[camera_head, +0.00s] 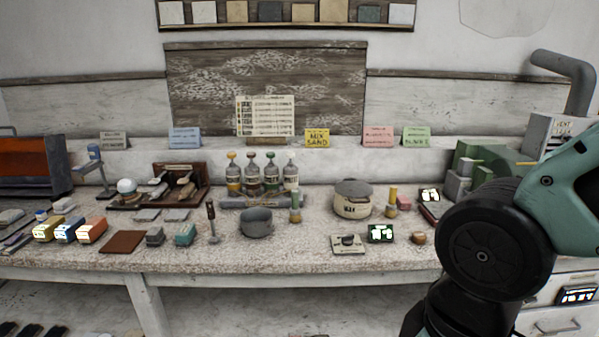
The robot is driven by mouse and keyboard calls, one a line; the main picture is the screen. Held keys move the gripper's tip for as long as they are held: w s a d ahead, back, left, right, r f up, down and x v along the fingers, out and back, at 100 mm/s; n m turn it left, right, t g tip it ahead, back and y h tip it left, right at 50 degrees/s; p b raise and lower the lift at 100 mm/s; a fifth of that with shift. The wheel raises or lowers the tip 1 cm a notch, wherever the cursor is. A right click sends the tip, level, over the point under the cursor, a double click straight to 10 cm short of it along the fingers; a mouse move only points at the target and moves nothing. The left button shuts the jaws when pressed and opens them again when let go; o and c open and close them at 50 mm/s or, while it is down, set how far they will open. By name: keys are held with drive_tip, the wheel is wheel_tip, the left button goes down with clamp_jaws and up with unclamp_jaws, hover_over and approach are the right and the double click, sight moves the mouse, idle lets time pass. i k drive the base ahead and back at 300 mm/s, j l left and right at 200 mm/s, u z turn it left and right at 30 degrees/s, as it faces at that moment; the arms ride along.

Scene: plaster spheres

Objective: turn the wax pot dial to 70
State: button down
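A cream pot (352,207) with a grey lid (354,188) stands on the right half of the bench; it looks like the wax pot. In front of it lies a small pale box (348,249) with a dark knob (347,239), which looks like the dial. Its setting is too small to read. A black display (380,233) with bright digits stands just right of the box; I cannot read the digits surely. My arm fills the right side of the view, and my gripper is out of view.
An open grey pan (256,222) stands left of the knob box. A small brown block (418,238) lies right of the display. Green and grey machinery (485,160) stands at the back right. Several bottles (262,175) stand mid-bench. The bench's front edge (300,265) has bare strips.

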sight(346, 240)
drive_tip(key=i+j, duration=0.1)
drive_tip(key=i, duration=0.4)
drive_tip(key=i+j, duration=0.15)
drive_tip(key=i, duration=0.3)
